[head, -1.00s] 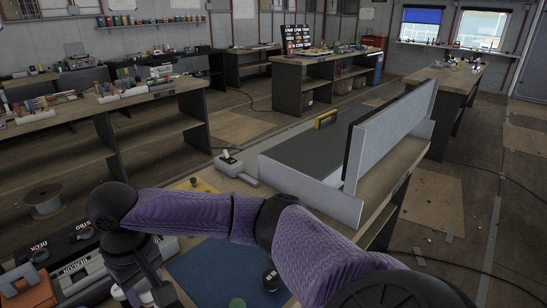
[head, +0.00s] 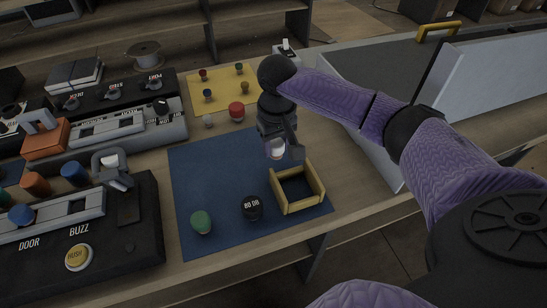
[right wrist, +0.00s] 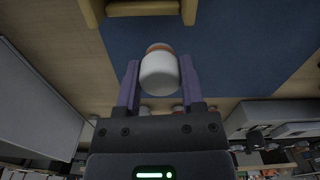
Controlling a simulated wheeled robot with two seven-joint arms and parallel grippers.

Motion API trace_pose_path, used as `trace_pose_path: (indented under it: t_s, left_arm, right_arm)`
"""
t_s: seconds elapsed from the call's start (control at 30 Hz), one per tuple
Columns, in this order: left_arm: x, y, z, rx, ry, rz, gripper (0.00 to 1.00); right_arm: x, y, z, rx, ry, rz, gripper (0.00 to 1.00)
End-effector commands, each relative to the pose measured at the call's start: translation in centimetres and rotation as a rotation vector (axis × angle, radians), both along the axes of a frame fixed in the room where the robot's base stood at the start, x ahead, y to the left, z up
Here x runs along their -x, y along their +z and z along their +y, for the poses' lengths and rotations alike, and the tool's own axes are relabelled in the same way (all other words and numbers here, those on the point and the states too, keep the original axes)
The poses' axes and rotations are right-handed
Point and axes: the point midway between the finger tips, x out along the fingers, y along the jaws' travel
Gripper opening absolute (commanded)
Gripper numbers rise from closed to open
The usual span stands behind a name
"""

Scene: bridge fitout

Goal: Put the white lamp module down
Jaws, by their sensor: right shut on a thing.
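My right gripper (head: 284,151) is shut on the white lamp module (head: 273,148) above the back right part of the blue mat (head: 205,165). In the right wrist view the white lamp module (right wrist: 158,74) sits between the two purple fingers (right wrist: 158,85), with an orange-brown band at its far end. It appears held clear of the surface, though the arm partly hides it in the head view. A small open wooden tray (head: 318,184) stands on the mat just in front of the gripper. My left gripper is not in view.
A black knob (head: 252,208) and a green knob (head: 201,222) stand on the blue mat. A yellow mat (head: 222,88) with small knobs lies behind. Black control panels (head: 120,250) fill the left. The mat's left half is mostly clear.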

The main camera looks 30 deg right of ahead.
Motion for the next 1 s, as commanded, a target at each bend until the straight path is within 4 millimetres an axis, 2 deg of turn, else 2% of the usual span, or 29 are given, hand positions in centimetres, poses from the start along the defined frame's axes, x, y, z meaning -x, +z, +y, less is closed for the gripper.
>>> trace_pose_path:
  t_s: [0.1, 0.17, 0.5, 0.53, 0.67, 0.93, 1.0]
  left_arm:
    - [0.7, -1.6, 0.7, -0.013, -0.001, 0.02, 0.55]
    - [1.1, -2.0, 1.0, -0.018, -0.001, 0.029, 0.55]
    - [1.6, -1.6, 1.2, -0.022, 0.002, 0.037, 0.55]
    - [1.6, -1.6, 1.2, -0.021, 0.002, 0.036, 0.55]
    - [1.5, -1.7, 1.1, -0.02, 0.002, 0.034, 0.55]
    - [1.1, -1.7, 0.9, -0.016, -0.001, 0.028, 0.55]
    - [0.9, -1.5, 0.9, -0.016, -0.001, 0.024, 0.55]
  right_arm:
    - [0.1, -3.0, 0.0, 0.001, 0.0, 0.005, 0.0]
    - [0.1, -4.2, 0.0, 0.001, 0.001, 0.004, 0.0]
    - [0.0, -4.2, 0.0, 0.001, 0.001, 0.0, 0.0]
    - [0.0, -4.2, 0.0, 0.001, 0.001, 0.0, 0.56]
    - [0.0, -4.2, 0.0, 0.001, 0.001, 0.0, 0.84]
    - [0.0, -4.2, 0.0, 0.001, 0.001, 0.0, 0.85]
    - [0.0, -3.5, 0.0, 0.001, 0.001, -0.002, 0.85]
